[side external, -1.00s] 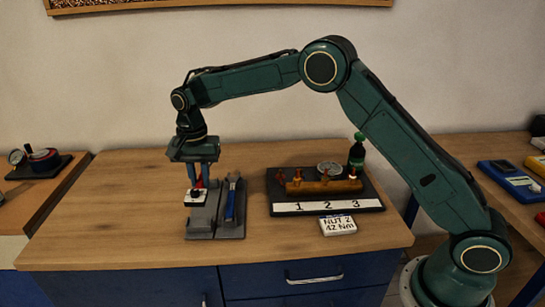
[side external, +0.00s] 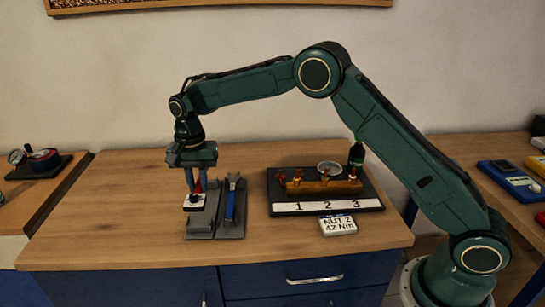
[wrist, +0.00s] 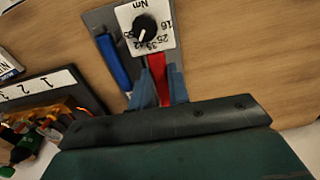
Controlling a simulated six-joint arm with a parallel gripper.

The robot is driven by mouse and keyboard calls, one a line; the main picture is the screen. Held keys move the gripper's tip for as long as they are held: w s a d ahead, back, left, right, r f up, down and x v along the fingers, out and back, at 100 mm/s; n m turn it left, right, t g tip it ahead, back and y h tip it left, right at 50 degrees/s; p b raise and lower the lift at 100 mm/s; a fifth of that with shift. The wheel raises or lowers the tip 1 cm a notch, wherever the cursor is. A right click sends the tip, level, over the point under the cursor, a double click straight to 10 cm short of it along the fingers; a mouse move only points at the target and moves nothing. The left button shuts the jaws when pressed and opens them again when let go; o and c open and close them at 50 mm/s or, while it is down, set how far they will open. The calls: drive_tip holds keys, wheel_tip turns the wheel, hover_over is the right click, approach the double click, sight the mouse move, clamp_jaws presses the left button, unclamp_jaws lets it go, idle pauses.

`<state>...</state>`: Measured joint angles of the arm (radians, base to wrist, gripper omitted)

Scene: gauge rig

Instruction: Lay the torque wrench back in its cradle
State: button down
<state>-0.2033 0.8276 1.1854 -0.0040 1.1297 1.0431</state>
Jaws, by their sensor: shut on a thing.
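My gripper (side external: 197,187) is shut on the red handle of the torque wrench (wrist: 157,66). The wrench's white dial plate with a black knob (wrist: 145,28) shows numbers and "Nm"; it also shows in the side view (side external: 194,202). The gripper and wrench are over the left part of the grey cradle (side external: 200,224). A blue-handled tool (side external: 230,204) lies in the cradle's right part, beside the held wrench, and also shows in the wrist view (wrist: 113,62). I cannot tell whether the wrench touches the cradle; the fingers and dial hide part of it.
Right of the cradle stands a dark board (side external: 370,197) with a brass manifold (side external: 324,187), a gauge and a strip numbered 1, 2, 3. A card reading "NUT 2 42 Nm" (side external: 338,225) lies in front. The tabletop left of the cradle is clear.

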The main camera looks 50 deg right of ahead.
drive_tip(key=shift+f, duration=2.75)
idle(0.3)
drive_tip(key=c, duration=1.3)
unclamp_jaws()
drive_tip(key=shift+o, duration=0.2)
wheel_tip(320, 180, up, 13)
drive_tip(key=shift+f, duration=0.2)
drive_tip(key=shift+r, duration=0.65)
